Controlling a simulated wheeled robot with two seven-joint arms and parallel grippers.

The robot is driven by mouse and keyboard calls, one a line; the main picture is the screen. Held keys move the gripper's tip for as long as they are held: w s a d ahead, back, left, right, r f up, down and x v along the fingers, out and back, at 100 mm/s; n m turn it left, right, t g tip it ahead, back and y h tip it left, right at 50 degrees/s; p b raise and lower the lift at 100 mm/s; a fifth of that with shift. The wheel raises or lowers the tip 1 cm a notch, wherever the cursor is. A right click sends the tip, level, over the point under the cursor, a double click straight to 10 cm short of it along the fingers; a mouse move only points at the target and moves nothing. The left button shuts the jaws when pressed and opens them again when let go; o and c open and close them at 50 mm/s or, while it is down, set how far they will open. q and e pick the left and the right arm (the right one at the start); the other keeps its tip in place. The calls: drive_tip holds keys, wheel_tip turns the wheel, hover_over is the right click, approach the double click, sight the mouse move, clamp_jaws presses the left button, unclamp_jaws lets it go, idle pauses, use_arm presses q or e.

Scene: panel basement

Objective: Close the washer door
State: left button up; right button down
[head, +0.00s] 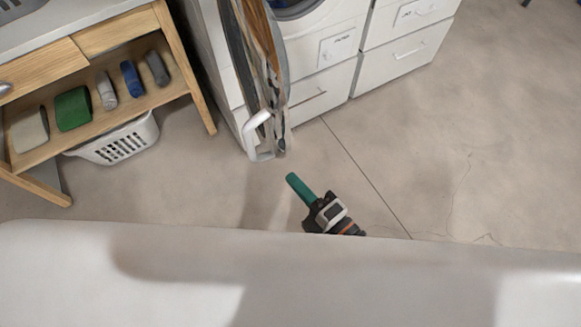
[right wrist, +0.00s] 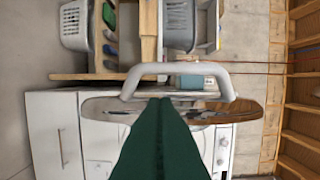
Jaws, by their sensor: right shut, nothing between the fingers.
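The washer door (head: 250,60) stands open in the head view, seen nearly edge-on, swung out from the white washer (head: 325,50). Its white handle (head: 251,140) sticks out at the door's near end. My right gripper (head: 292,180), with green fingers, is shut and empty. It is just below and right of the handle in the head view, apart from it. In the right wrist view the fingers (right wrist: 160,102) point toward the handle (right wrist: 180,68), with the door (right wrist: 100,107) behind their tips. My left gripper is not in view.
A wooden shelf unit (head: 195,85) with folded towels stands on the left, a white laundry basket (head: 118,143) beneath it. Another white appliance (head: 408,30) stands right of the washer. The floor (head: 430,150) on the right is clear. A pale surface fills the head view's bottom.

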sight(270, 153)
drive_tip(key=p+x, duration=0.2)
drive_tip(key=x, duration=0.6)
drive_tip(key=shift+w+a, duration=0.2)
drive_tip(key=shift+a, duration=0.05)
drive_tip(key=shift+w+a, duration=0.3)
drive_tip(key=shift+d, duration=0.15)
